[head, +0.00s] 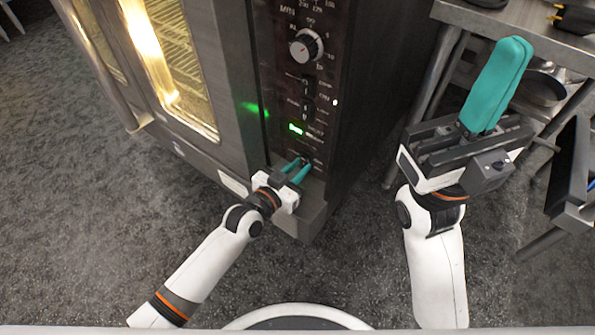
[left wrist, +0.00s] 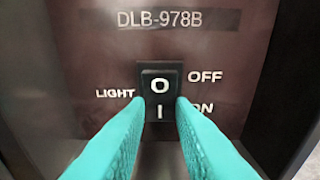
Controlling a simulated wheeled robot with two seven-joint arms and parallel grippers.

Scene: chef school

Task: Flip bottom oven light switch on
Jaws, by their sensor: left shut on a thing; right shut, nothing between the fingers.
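The light switch (left wrist: 160,84) is a black rocker marked O and I, with LIGHT at its left and OFF and ON at its right, in the left wrist view. It sits low on the dark oven control panel (head: 318,85). My left gripper (head: 302,164) is at the bottom of this panel. Its teal fingers (left wrist: 160,104) are shut on the switch, one at each side of the lower half, partly covering the ON label. I cannot tell which way the rocker is tilted. My right gripper (head: 512,50) is shut and empty, raised at the right.
The oven's glass door (head: 170,60) shows a bright lit inside. A green indicator (head: 296,129) glows above my left gripper, with a round knob (head: 306,46) higher up. A metal table (head: 545,28) stands close to my right gripper. Grey floor lies open between.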

